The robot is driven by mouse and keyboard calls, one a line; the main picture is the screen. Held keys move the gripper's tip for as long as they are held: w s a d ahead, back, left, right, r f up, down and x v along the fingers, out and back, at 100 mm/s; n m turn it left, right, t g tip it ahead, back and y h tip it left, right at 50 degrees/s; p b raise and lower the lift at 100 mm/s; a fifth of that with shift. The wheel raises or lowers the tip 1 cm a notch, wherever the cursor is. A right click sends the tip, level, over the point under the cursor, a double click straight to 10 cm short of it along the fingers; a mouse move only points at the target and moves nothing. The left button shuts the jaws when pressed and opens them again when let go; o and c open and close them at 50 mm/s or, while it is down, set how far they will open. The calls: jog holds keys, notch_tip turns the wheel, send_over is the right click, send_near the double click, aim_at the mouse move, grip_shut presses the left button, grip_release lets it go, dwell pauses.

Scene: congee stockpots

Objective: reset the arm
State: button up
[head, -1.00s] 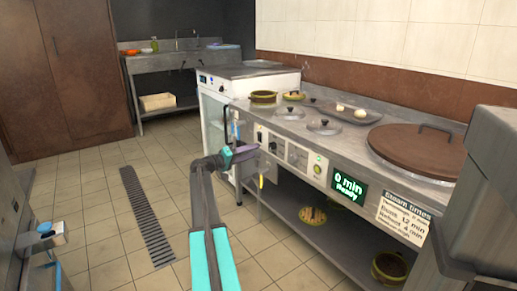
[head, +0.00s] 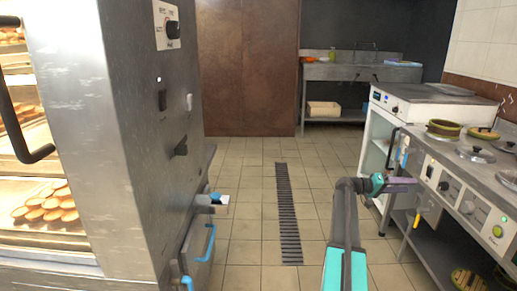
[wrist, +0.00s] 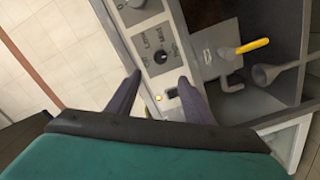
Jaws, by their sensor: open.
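My gripper (head: 405,184) is at the end of my teal and dark grey arm, at the right of the head view. It points right toward the front panel of the steel steamer counter (head: 433,240). In the wrist view my gripper (wrist: 160,83) shows two dark fingers spread apart with nothing between them. Beyond the fingers are a control panel with a black knob (wrist: 161,56) and a yellow-handled valve (wrist: 252,46). Whether the fingertips touch the panel cannot be told.
A steel oven cabinet (head: 135,130) with trays of buns (head: 43,206) stands close at the left. A floor drain grate (head: 287,215) runs along the open tiled aisle. A sink bench (head: 345,73) and brown doors (head: 248,70) are at the back. Lidded pots (head: 444,128) stand on the counter.

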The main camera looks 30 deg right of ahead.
jog(key=w+a+f+n+t+h+p, duration=0.1)
jog(key=w+a+f+n+t+p, duration=0.1)
jog(key=w+a+p, duration=0.45)
jog(key=w+a+f+n+t+p, duration=0.2)
jog(key=w+a+p, duration=0.1)
jog(key=w+a, duration=0.55)
jog(key=w+a+f+n+t+y+p, duration=0.1)
jog(key=w+a+f+n+t+p, duration=0.1)
jog(key=a+f+p, duration=0.6)
jog(key=w+a+f+n+t+y+p, duration=0.1)
jog(key=a+f+n+y, duration=0.15)
jog(key=a, duration=1.05)
jog(key=s+a+f+n+y+p, duration=0.15)
jog(key=s+a+f+p, duration=0.3)
jog(key=a, duration=0.55)
jog(key=s+a+f+n+y+p, duration=0.1)
jog(key=s+a+f+y+p, duration=0.2)
jog(key=s+a, duration=0.5)
jog(key=s+a+f+g+y+p, duration=0.1)
jog(key=s+a+y, duration=0.3)
jog(key=s+a, duration=0.5)
jog(key=s+a+f+n+g+y+p, duration=0.1)
jog(key=s+a+f+y+p, duration=0.1)
jog(key=s+a, duration=0.8)
jog(key=a+y+p, duration=0.1)
jog(key=a+y, duration=0.1)
jog(key=a, duration=0.5)
jog(key=shift+a+n+g+p, duration=0.3)
jog(key=shift+c, duration=0.4)
